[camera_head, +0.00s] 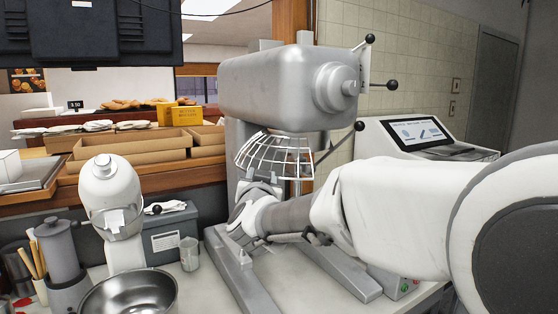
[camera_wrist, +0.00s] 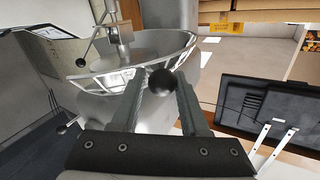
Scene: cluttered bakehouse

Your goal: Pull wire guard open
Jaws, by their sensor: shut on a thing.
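The wire guard (camera_head: 275,155) is a cage of pale wires under the head of the large grey mixer (camera_head: 285,85). In the wrist view its pale rim (camera_wrist: 118,76) curves just beyond my fingers. My gripper (camera_head: 262,182) is at the guard's lower front edge in the head view. In the wrist view my gripper (camera_wrist: 159,76) has a black ball knob (camera_wrist: 160,82) between its two fingers and is shut on it. The knob appears to belong to the guard, but its join is hidden. In the head view my gripper hides the knob.
A small white mixer (camera_head: 112,200) and a steel bowl (camera_head: 130,295) stand at left. A grey box (camera_head: 172,235) and a cup (camera_head: 190,253) stand left of the big mixer's base. A touchscreen machine (camera_head: 420,135) is at right. Black-knobbed levers (camera_head: 385,84) stick out from the mixer's right side.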

